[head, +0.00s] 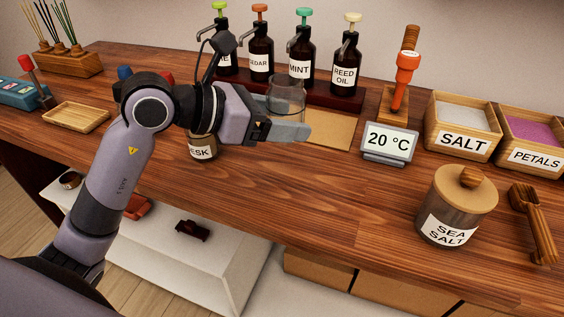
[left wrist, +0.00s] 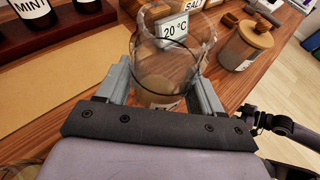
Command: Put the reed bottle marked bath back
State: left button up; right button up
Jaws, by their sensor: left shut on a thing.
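My left gripper (head: 288,122) is shut on a clear glass vessel (head: 286,92), held above the counter in front of the dark bottle stand. The left wrist view shows the vessel (left wrist: 165,62) between the two fingers; no word on it can be read. A small bottle with a label ending in "ESK" (head: 202,147) stands on the counter, partly hidden by my left arm. A wooden holder (head: 70,66) with reed bottles stands at the back left; their marks are not readable. I see no label reading bath. My right gripper is not in view.
Several pump bottles stand on a dark stand (head: 330,98). A 20 °C display (head: 389,144), salt box (head: 462,125), petals box (head: 533,140), sea salt jar (head: 455,207) and wooden scoop (head: 535,222) are to the right. A wooden tray (head: 76,117) lies left. The front middle counter is clear.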

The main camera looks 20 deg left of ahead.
pick_arm(q)
send_over(282, 177)
notch_tip(282, 177, down, 5)
jog(key=shift+f, duration=0.2)
jog(key=shift+f+b, duration=0.45)
jog(key=shift+f, duration=1.25)
jog(key=shift+f, duration=0.15)
jog(key=o, duration=1.2)
